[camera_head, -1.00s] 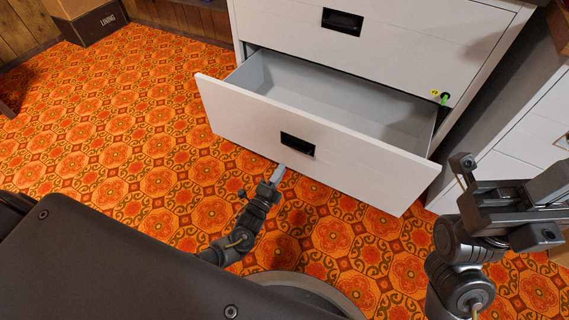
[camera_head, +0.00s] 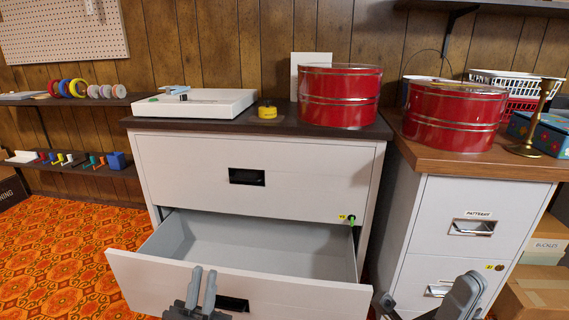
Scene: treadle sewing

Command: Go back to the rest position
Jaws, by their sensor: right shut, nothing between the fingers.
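My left gripper (camera_head: 203,282) is at the bottom of the view, in front of the open lower drawer's front. Its two grey fingers point up with a narrow gap and nothing between them. My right gripper (camera_head: 462,292) shows only in part at the bottom right, before the right-hand cabinet. It is shut and holds nothing. The white cabinet (camera_head: 200,165) has its lower drawer (camera_head: 130,272) pulled out; the part of the drawer's inside that shows is empty. A green-tagged key (camera_head: 351,221) sits at the cabinet's right edge.
Two red tins (camera_head: 340,95) (camera_head: 453,116), a white flat box (camera_head: 195,106) and a yellow tin (camera_head: 267,110) stand on the cabinet tops. A brass candlestick (camera_head: 537,118) is at the right. Patterned orange floor (camera_head: 70,255) is clear at the left.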

